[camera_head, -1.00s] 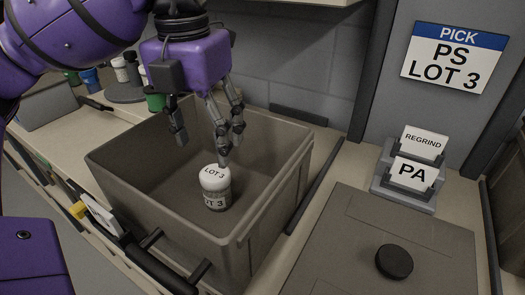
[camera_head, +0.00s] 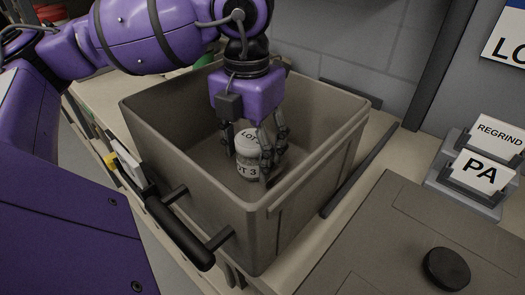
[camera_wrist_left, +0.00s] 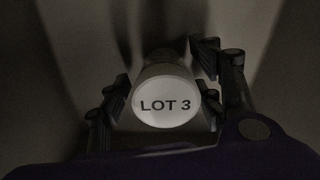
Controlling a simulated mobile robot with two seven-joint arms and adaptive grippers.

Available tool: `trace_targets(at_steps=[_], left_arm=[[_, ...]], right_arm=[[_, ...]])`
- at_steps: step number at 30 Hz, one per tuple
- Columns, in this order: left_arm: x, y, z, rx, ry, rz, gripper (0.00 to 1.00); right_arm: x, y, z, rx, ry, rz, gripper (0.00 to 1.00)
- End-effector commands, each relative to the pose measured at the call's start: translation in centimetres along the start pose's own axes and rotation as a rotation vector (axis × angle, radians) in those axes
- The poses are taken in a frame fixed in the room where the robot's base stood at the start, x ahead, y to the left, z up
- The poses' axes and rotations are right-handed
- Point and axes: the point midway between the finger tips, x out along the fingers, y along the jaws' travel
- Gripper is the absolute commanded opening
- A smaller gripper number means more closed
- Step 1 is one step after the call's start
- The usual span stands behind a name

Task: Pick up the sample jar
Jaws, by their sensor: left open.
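In the left wrist view the jar's round white lid (camera_wrist_left: 166,102) reads LOT 3 and lies between the open fingers (camera_wrist_left: 163,105). I cannot tell whether any finger touches the jar. Part of the jar's right side is hidden behind a finger. My right gripper is not in view.
The bin's walls rise around the jar, and a black handle (camera_head: 180,232) is on its near side. To the right are a grey lid-like panel with a black knob (camera_head: 446,268) and a card holder (camera_head: 466,187) with REGRIND and PA cards. A grey wall stands behind.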

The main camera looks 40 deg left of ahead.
Motion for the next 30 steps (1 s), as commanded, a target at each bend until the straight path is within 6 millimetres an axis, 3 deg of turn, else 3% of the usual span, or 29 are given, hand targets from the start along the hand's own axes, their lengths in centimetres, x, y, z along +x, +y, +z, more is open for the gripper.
trace_targets(at_steps=[7,18,26,30], left_arm=[[0.1,0.0,0.0,0.0,-0.002,0.0,0.57],[0.0,0.0,0.0,0.0,-0.002,0.0,0.11],[-0.4,0.0,0.1,0.0,-0.003,-0.001,0.11],[-2.4,-0.1,0.1,-0.001,-0.007,-0.002,0.11]], right_arm=[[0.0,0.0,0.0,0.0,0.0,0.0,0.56],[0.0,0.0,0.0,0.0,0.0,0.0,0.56],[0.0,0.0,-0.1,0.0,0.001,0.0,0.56],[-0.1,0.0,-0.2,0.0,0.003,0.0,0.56]])
